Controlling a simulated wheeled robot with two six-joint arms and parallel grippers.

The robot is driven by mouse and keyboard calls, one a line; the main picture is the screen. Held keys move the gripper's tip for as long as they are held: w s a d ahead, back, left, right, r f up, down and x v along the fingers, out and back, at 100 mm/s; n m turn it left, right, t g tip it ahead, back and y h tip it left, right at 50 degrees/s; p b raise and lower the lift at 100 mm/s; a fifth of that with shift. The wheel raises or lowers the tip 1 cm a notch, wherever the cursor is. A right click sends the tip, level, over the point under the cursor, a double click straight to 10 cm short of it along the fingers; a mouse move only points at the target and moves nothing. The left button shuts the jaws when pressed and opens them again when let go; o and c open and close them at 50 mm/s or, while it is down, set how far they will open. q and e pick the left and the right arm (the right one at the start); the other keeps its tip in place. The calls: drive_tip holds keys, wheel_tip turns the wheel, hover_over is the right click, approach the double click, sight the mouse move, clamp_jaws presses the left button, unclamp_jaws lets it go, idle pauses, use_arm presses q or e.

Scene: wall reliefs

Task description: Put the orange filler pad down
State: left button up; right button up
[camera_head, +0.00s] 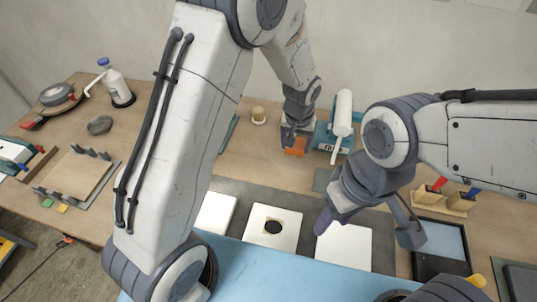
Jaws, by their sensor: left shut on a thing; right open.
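The orange filler pad (295,147) is a small orange piece at the back middle of the wooden table (271,168). My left gripper (291,138) is shut on it, just left of a teal device. Fingers hide part of the pad, and I cannot tell whether it touches the table. My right gripper (364,231) is open over the dark mat (301,196), near the right-hand white panel (344,248). I see nothing between its fingers.
A white panel with a dark hole (272,228) and another white panel (216,213) lie on the mat. The teal device with a white cylinder (343,112) stands beside the pad. A dark tray (424,266) is at right. Bare table shows left of the pad.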

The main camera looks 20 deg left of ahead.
use_arm(q)
drive_tip(key=p, duration=0.2)
hover_over(269, 160)
wheel_tip(269, 160, down, 5)
drive_tip(key=shift+s+d+r, duration=0.15)
drive_tip(key=shift+r, duration=0.05)
drive_tip(key=shift+f, duration=0.2)
wheel_tip(269, 160, down, 3)
drive_tip(key=shift+f+p, duration=0.15)
drive_tip(key=shift+p, duration=0.5)
drive_tip(key=shift+f, duration=0.3)
drive_tip(key=shift+f, duration=0.15)
drive_tip(key=o, duration=1.4)
drive_tip(key=shift+o, duration=0.2)
